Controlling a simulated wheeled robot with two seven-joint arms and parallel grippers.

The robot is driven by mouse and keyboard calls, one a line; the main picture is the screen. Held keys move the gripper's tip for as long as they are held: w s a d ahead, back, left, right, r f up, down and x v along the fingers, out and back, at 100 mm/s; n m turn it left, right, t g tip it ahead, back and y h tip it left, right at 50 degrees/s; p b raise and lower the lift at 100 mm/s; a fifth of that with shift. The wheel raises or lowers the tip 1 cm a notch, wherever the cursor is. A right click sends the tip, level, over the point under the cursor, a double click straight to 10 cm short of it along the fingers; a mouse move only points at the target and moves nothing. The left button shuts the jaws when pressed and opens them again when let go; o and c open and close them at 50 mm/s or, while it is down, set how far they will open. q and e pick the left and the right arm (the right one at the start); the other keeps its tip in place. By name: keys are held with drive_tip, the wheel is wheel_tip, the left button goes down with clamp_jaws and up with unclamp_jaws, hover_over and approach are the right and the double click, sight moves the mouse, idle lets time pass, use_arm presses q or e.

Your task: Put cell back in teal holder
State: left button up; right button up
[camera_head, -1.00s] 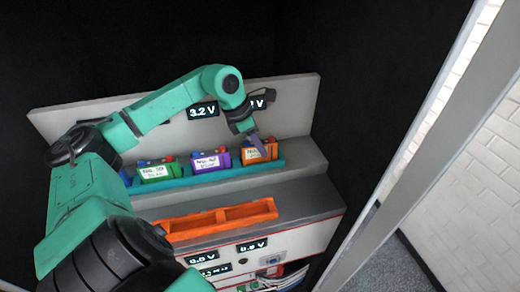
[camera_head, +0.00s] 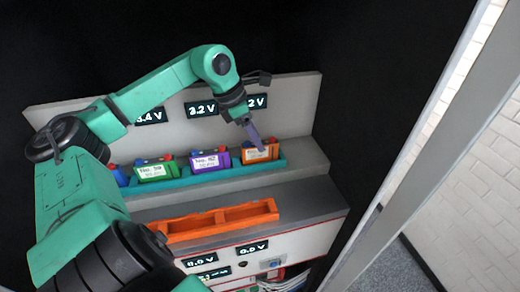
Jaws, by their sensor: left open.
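The teal holder (camera_head: 187,182) runs along the upper shelf. It holds an orange cell (camera_head: 262,153) at its right end, a purple cell (camera_head: 209,161), a green cell (camera_head: 155,170), and a blue cell (camera_head: 121,176) partly hidden behind my left arm. My left gripper (camera_head: 256,142) is open at the orange cell, its fingers pointing down in front of the cell's upper edge. I cannot tell whether they touch it. My right gripper is not in view.
An empty orange tray (camera_head: 222,220) lies on the lower ledge. Voltage displays (camera_head: 201,109) are on the back panel, with more on the front face below. A grey door frame (camera_head: 420,150) and white brick wall (camera_head: 480,190) stand at right.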

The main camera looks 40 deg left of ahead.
use_arm(q)
drive_tip(key=v, duration=0.8)
drive_tip(key=shift+r, duration=0.1)
